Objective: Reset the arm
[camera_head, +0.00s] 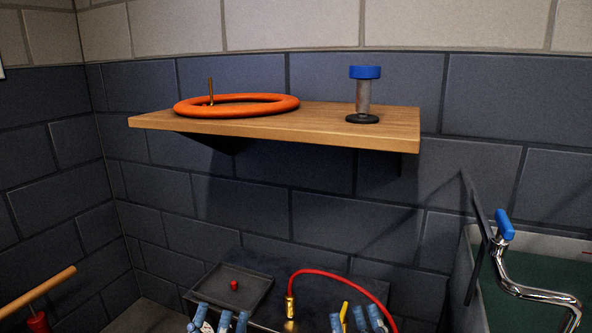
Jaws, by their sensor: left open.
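My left gripper (218,320) is at the bottom edge, left of centre. Its blue fingertips stand apart, and it is open with nothing seen between them. My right gripper (352,320) is at the bottom edge, right of centre. Its blue fingertips show near a thin yellow piece, and I cannot tell if they grip it. The rest of both grippers and both arms is cut off by the frame.
A red hose (345,279) with a brass end arches behind my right gripper. A dark tray (255,283) holds a small red piece (235,285). A wooden shelf (290,125) carries an orange ring (237,112) and a blue-topped stand (364,90). A chrome crank (530,293) is at right.

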